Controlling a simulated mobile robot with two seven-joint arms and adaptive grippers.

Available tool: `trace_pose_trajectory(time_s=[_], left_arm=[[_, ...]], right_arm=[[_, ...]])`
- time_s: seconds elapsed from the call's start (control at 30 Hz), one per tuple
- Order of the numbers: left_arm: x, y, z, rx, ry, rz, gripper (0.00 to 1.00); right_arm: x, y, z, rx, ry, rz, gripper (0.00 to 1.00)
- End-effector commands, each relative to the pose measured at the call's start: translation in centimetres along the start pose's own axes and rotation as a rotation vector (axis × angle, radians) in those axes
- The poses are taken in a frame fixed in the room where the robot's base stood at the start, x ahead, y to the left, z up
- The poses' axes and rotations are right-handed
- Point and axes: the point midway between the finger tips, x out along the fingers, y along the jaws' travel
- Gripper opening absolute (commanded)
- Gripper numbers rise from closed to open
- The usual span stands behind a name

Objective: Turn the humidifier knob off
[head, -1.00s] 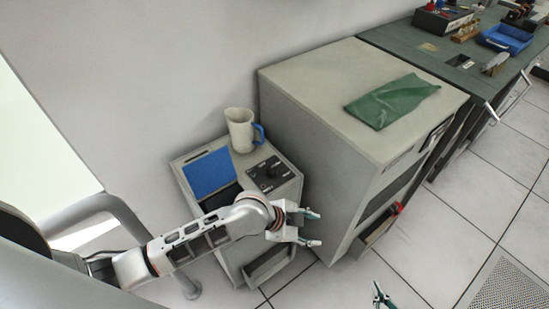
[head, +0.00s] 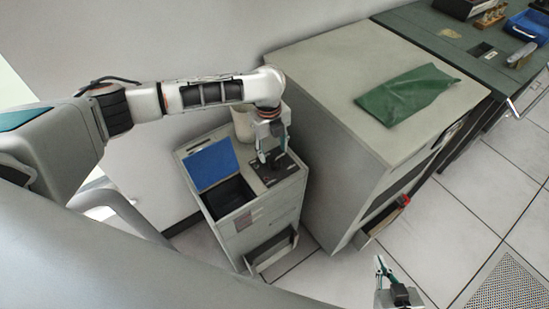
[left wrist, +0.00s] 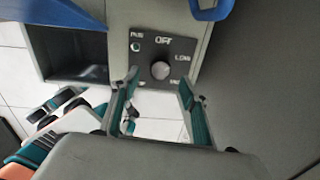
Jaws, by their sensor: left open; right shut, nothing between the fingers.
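The humidifier (head: 252,225) is a small grey cabinet with a blue lid and a black control panel (head: 285,168). In the left wrist view its round grey knob (left wrist: 160,70) sits on the panel, with OFF printed above it and LOW to its right. The knob's pointer direction is too small to tell. My left gripper (head: 268,158) is above the panel, pointing down and hiding the knob in the head view. In the left wrist view its open fingers (left wrist: 158,90) are on either side of and below the knob, apart from it. My right gripper (head: 380,264) is shut and empty at the bottom.
A taller grey cabinet (head: 340,150) with a green cloth (head: 408,93) on top stands close to the right. A jug (head: 243,124) stands behind the panel, partly hidden by my left arm. Open floor lies front right.

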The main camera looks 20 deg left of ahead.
Motion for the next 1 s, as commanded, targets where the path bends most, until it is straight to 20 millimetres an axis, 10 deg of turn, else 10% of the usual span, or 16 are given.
trace_pose_trajectory(time_s=[0.3, 0.73, 0.87, 1.0], left_arm=[[4.8, 0.0, -0.1, -0.002, 0.001, 0.000, 0.45], [5.7, -0.1, 0.0, -0.001, -0.001, -0.003, 0.45], [5.7, -0.1, 0.0, -0.002, 0.000, -0.003, 0.11], [5.7, -0.1, 0.0, -0.002, 0.000, -0.003, 0.06]], right_arm=[[0.6, -0.5, 1.8, 0.004, -0.015, -0.005, 0.00], [0.7, -0.5, 1.8, 0.005, -0.013, -0.005, 0.00], [0.7, -0.5, 1.6, 0.005, -0.010, -0.004, 0.00], [0.6, -0.5, 1.5, 0.005, -0.008, -0.004, 0.00]])
